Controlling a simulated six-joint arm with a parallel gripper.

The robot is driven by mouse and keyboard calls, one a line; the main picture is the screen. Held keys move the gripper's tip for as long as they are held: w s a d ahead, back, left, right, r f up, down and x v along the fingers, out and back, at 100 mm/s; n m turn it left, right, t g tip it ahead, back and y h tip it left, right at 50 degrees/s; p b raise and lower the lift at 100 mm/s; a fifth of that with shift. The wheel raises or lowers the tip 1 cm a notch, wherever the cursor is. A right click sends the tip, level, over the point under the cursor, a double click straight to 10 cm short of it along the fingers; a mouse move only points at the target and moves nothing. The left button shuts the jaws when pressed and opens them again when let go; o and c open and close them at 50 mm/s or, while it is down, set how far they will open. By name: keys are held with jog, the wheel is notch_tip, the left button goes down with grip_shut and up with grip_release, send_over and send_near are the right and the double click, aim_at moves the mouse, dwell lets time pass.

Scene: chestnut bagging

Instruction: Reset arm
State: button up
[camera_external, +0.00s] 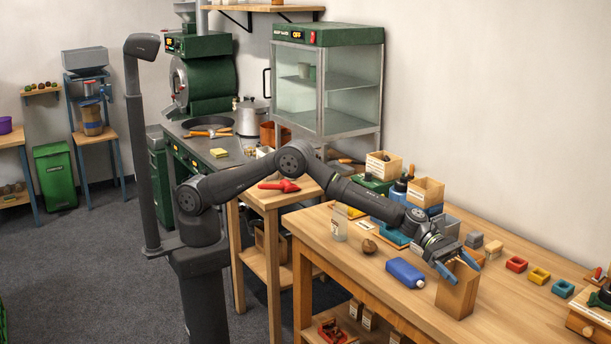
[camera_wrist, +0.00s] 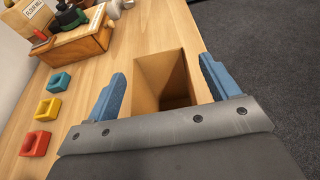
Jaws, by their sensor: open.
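My gripper (camera_external: 458,266) is low over the wooden workbench, at the open brown paper bag (camera_external: 457,291). Its two blue fingers are apart. In the wrist view my gripper (camera_wrist: 165,90) has one finger on each side of the bag's mouth (camera_wrist: 165,78), and the bag stands upright between them. I cannot tell whether the fingers touch the bag. The near inside of the bag is hidden by the gripper body, and I see no chestnuts in the part that shows.
A blue bottle (camera_external: 405,273) lies left of the bag. A brown round object (camera_external: 369,246) and a clear jar (camera_external: 339,223) stand further left. Red (camera_external: 516,264), yellow (camera_external: 538,275) and teal (camera_external: 563,288) square rings lie to the right. A wooden box device (camera_external: 593,312) sits at the right edge.

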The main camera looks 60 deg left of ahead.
notch_tip(320, 180, up, 2)
jog(key=shift+r, duration=0.1)
dwell(0.4)
